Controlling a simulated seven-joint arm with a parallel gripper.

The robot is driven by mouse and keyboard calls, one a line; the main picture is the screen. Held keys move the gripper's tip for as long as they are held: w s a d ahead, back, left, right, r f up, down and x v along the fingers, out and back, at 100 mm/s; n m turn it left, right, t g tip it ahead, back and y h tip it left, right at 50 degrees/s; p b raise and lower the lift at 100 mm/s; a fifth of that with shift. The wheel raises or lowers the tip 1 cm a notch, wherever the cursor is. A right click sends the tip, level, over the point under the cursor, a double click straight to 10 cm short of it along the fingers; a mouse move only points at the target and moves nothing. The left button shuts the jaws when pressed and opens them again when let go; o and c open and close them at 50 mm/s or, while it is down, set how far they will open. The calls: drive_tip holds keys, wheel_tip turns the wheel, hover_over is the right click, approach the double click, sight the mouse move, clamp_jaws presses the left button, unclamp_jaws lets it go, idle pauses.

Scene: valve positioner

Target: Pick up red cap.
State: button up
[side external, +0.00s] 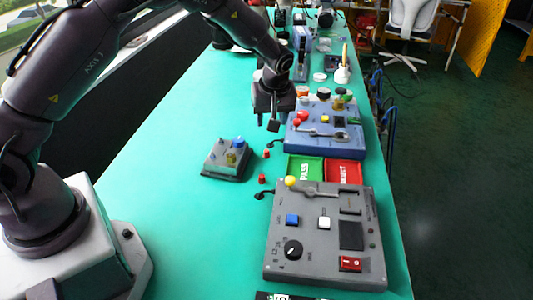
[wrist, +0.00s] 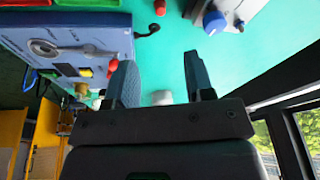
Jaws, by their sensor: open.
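A small red cap (side external: 267,154) stands on the green table in the side view, left of the blue panel near a black hooked cable. A second small red piece (side external: 262,178) lies nearer the camera. One red piece (wrist: 160,8) shows at the top edge of the wrist view, beside a black cable; I cannot tell which of the two it is. My gripper (side external: 272,122) is above the table, behind the nearer red pieces in the side view. In the wrist view its two fingers (wrist: 161,62) are apart with nothing between them.
A blue panel (side external: 325,138) with a lever and red knobs (side external: 298,120) is right of my gripper. A grey box with knobs (side external: 225,160) stands left. A grey panel (side external: 325,245) and green and red trays (side external: 305,169) are nearer. The table's left side is clear.

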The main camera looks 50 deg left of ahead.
sight(267, 151)
drive_tip(key=shift+n, duration=0.4)
drive_tip(key=x, duration=1.3)
drive_tip(key=shift+s+d+f, duration=0.1)
clamp_jaws()
